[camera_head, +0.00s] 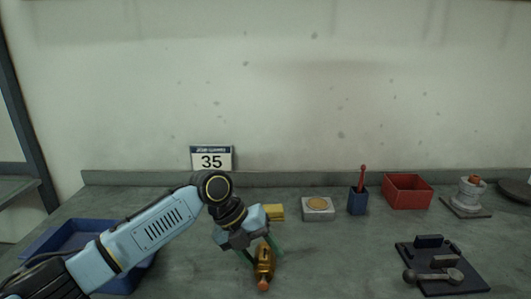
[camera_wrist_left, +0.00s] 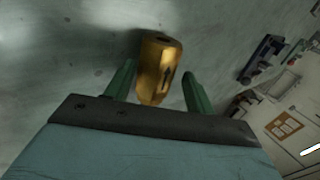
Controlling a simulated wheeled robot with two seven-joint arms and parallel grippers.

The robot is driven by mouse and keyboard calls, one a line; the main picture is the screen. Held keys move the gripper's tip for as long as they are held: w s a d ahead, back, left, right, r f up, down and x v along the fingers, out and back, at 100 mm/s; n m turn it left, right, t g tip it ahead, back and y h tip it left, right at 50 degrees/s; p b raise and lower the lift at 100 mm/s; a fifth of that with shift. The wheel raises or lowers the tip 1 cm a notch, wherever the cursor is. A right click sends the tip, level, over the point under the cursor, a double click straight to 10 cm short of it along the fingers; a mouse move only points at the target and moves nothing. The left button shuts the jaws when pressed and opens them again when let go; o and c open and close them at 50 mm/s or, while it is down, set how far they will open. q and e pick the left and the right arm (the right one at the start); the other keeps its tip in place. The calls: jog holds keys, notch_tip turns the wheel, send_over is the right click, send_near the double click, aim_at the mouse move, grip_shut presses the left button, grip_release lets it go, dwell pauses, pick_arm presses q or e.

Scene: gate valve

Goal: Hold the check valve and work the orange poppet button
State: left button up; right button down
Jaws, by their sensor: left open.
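The brass check valve (camera_head: 264,258) lies on the table at the front middle, with its orange poppet button (camera_head: 263,285) at the end toward me. My left gripper (camera_head: 261,252) reaches down over the valve from the left. In the left wrist view, its two green fingers (camera_wrist_left: 158,86) are open on either side of the brass body (camera_wrist_left: 160,65), which bears a dark arrow. A gap shows beside each finger. The orange button cannot be made out in the wrist view. My right gripper is not in view.
A blue tray (camera_head: 52,240) is at the left, partly behind my arm. A yellow block (camera_head: 275,212), a white box (camera_head: 318,209), a blue cup (camera_head: 357,202) and a red bin (camera_head: 408,192) stand along the back. A dark plate with a lever (camera_head: 440,267) lies front right. Table between is clear.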

pick_arm(q)
jog(key=shift+a+f, duration=0.25)
jog(key=shift+a, duration=0.2)
